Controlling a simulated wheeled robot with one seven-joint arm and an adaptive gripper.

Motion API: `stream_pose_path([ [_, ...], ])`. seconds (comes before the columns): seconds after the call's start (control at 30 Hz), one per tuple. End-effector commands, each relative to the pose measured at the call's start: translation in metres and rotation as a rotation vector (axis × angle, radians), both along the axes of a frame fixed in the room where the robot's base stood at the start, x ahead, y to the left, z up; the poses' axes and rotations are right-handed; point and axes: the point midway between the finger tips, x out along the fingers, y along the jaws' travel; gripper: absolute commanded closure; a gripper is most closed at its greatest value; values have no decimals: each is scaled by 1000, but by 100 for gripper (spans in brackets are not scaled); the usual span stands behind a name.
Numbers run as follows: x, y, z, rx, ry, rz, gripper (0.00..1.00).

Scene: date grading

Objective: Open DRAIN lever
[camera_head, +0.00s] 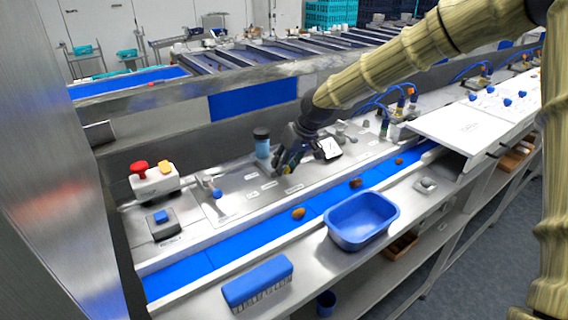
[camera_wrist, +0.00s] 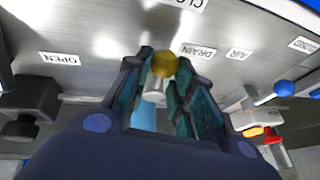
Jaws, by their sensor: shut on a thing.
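The DRAIN lever (camera_wrist: 164,65) has a round yellow knob on a pale metal stem. It stands by a DRAIN label (camera_wrist: 197,51) on the steel panel (camera_wrist: 110,58). My gripper (camera_wrist: 165,69) is shut on the lever, one finger on each side, just below the knob. An OPEN label (camera_wrist: 60,58) lies to the left in the wrist view, and a partly cut-off label beginning "CLO" (camera_wrist: 183,4) is at the top. In the head view my gripper (camera_head: 289,163) is low over the panel, and I cannot make out the lever there.
A blue-knobbed lever (camera_wrist: 283,88) stands right in the wrist view. In the head view a blue-and-black bottle (camera_head: 262,144) stands beside my gripper. A red-button box (camera_head: 154,180) is at left. The blue belt (camera_head: 232,248) carries several dates, with a blue tub (camera_head: 345,240) in front.

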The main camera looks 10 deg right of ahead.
Motion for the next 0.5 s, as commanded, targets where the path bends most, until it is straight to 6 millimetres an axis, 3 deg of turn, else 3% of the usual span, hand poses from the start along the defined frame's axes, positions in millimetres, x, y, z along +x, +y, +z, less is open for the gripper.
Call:
stream_pose_path([
  [0.5, 3, -3, 0, 4, -1, 104, 100],
])
